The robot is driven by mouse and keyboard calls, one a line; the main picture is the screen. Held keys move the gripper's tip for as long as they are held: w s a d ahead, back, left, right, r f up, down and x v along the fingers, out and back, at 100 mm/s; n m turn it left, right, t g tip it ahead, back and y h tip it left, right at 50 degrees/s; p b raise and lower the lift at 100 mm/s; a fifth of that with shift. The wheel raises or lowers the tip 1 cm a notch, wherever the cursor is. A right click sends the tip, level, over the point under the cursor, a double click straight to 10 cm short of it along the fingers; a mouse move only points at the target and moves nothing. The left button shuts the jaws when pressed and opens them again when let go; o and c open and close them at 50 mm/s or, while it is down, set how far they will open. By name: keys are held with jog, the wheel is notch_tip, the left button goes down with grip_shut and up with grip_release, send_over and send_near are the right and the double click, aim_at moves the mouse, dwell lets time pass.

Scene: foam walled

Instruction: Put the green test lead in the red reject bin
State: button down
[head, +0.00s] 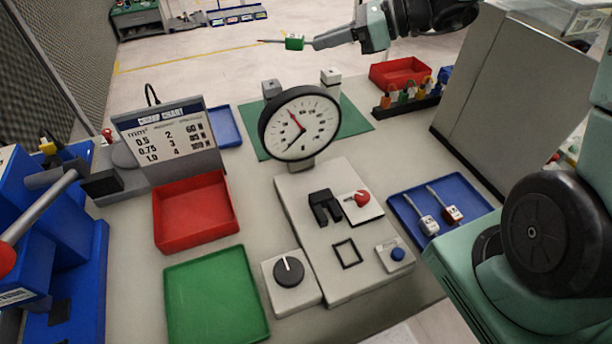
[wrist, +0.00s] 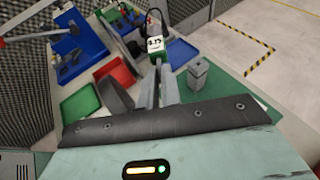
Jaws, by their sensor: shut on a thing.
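The green test lead (head: 294,43) is held between the fingertips of my gripper (head: 312,43), high above the back of the bench, with a thin reddish end pointing left. In the wrist view the lead's green body (wrist: 154,58) with a white label sits at the tips of my gripper (wrist: 162,74). A red open bin (head: 195,212) lies empty at the left of the bench and also shows in the wrist view (wrist: 112,68). A second, smaller red bin (head: 400,73) stands at the back right. No readable label marks either as the reject bin.
A round dial gauge (head: 300,122) stands mid-bench behind the fixture plate. A crimp chart (head: 165,135) stands behind the left red bin. A green tray (head: 215,300) lies in front. A blue tray (head: 405,207) holds two leads. A grey panel (head: 495,90) stands right.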

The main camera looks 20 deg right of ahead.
aim_at(326, 157)
jog(key=shift+n+g+y, duration=0.4)
jog(key=shift+n+g, duration=0.4)
jog(key=f, duration=0.8)
jog(key=s+f, duration=0.1)
jog(key=f, duration=0.7)
jog(key=s+f, duration=0.1)
jog(key=f, duration=0.8)
jog(key=shift+s, duration=0.25)
jog(key=shift+f+b, duration=0.3)
jog(key=shift+b, duration=0.2)
jog(key=c, duration=1.9)
grip_release()
jog(key=shift+r, duration=0.1)
